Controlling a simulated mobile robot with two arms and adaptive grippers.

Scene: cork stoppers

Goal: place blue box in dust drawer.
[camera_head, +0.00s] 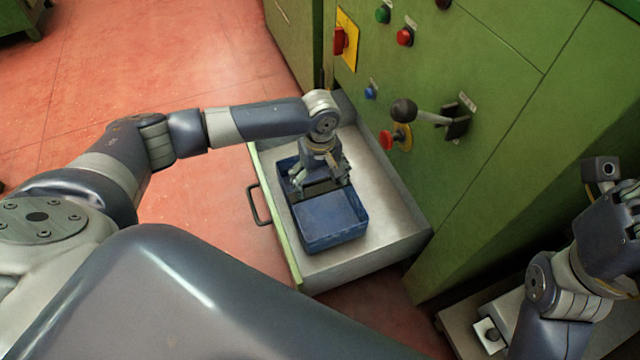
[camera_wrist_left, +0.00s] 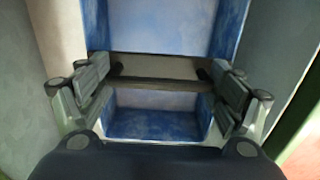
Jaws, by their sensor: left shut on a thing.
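The blue box (camera_head: 331,222) is inside the open dust drawer (camera_head: 392,212), between its side walls. Whether it rests fully on the drawer floor is hard to tell. My left gripper (camera_head: 321,188) points down into the box and is shut on its dark crossbar. In the left wrist view the fingers are at both ends of the crossbar (camera_wrist_left: 160,84), with blue box interior (camera_wrist_left: 155,122) showing on both sides of it. My right gripper (camera_head: 622,205) is at the right edge, partly cut off; its fingers are not clear.
The green machine (camera_head: 500,150) rises behind the drawer, with a black-knobbed lever (camera_head: 425,115) and several buttons close to it. The drawer has a dark handle (camera_head: 258,205) on its front. Bare metal floor lies right of the box. Open red floor (camera_head: 190,60) is to the left.

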